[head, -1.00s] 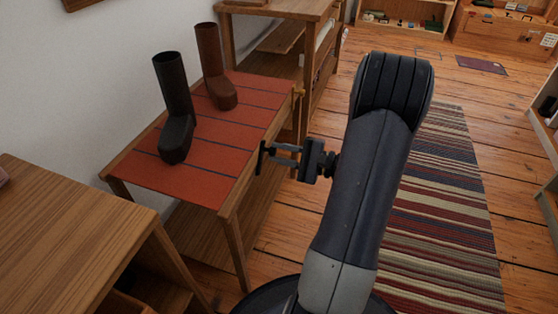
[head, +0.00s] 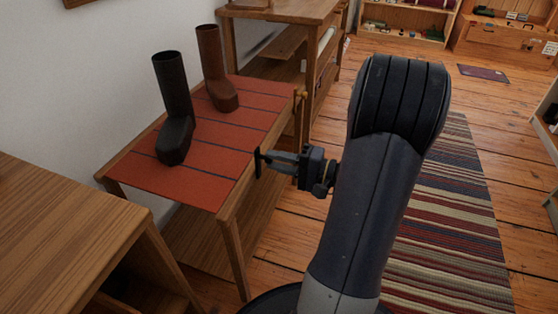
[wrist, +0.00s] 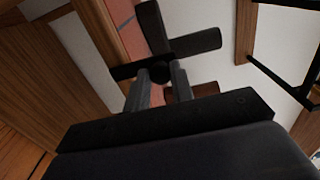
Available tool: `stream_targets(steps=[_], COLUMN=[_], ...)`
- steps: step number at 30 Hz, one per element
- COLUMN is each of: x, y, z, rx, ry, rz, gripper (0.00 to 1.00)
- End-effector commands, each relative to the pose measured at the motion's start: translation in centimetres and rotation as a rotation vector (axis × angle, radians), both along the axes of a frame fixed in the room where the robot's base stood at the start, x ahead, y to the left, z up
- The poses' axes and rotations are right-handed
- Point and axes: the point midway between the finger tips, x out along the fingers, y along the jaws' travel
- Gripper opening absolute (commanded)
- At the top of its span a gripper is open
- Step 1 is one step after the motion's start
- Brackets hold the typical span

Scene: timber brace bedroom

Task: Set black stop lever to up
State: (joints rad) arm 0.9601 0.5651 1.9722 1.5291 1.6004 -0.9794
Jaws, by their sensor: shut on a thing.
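The black stop lever (head: 258,163) shows in the head view as a small dark upright bar at the near right edge of the red-topped bench. In the wrist view the lever (wrist: 128,71) is a dark bar with a round dark part at its right end. My gripper (head: 270,160) reaches it from the right. In the wrist view my gripper (wrist: 161,78) has its two grey fingers on either side of the round part, shut on it. The fingertips partly hide the lever's mounting, and I cannot tell its exact setting.
A black boot (head: 173,110) and a brown boot (head: 213,68) stand on the red bench top (head: 190,182). A wooden cabinet (head: 60,235) stands at near left, shelves (head: 280,14) behind the bench. A striped rug (head: 450,215) lies on the open floor at right.

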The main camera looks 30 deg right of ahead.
Motion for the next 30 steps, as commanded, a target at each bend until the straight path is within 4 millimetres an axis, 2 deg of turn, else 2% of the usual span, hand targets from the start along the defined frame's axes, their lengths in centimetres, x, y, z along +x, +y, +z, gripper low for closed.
stream_targets(steps=[11, 12, 19, 30], x=[-0.09, -0.09, -0.05, -0.55], y=[0.10, 0.10, 0.06, -0.44], z=[-0.10, -0.10, -0.06, 0.06], rx=[-0.003, -0.003, -0.002, -0.002], ry=[0.000, 0.000, 0.000, 0.000], rz=[0.002, 0.002, 0.001, -0.001], gripper=[0.00, 0.25, 0.44, 0.45])
